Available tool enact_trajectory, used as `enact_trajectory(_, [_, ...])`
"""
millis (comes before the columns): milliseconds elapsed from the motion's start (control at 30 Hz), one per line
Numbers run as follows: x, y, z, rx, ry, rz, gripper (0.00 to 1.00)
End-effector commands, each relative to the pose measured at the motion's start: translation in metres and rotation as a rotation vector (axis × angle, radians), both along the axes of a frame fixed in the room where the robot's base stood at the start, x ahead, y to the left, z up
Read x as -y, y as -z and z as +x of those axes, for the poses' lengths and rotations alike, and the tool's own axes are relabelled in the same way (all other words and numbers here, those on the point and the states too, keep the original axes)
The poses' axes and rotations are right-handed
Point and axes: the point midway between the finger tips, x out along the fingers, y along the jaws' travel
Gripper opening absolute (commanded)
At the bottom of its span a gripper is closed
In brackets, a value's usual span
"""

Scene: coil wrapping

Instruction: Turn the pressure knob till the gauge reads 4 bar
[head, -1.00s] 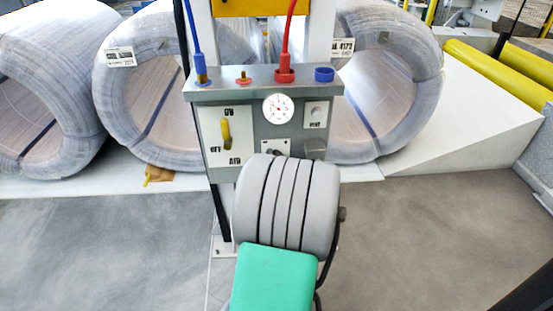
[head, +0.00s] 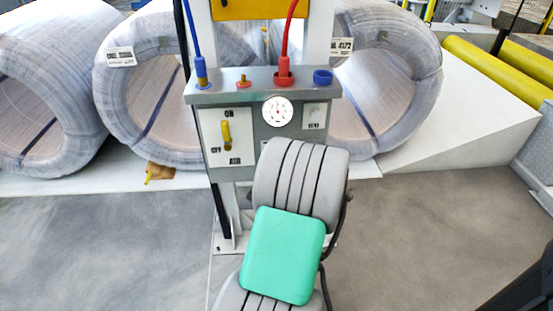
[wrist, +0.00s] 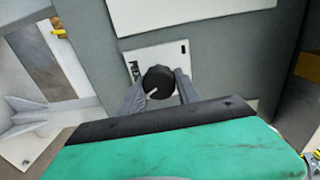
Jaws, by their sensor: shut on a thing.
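The black pressure knob (wrist: 160,77) with a white pointer line sits on a small white plate in the wrist view. My gripper (wrist: 160,88) has one finger on each side of the knob and is shut on it. In the head view my arm hides the knob and the fingers. The round white gauge (head: 278,111) is on the grey control panel (head: 257,127), above my wrist. Its dial is visible, but its needle is too small to read surely.
A yellow lever (head: 226,134) is on the white plate at the panel's left. Blue (head: 199,60) and red (head: 287,45) hoses reach the panel's top. Wrapped coils (head: 150,85) stand behind; grey floor is clear on both sides.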

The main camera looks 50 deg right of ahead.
Motion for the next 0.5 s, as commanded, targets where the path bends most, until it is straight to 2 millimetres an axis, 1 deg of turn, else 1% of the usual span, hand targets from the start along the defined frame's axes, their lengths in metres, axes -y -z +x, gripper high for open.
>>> enact_trajectory(300, [0.0007,0.0002,-0.0013,0.206,0.004,0.182,0.0])
enact_trajectory(500, [0.0007,0.0009,-0.0011,0.299,0.004,0.263,0.0])
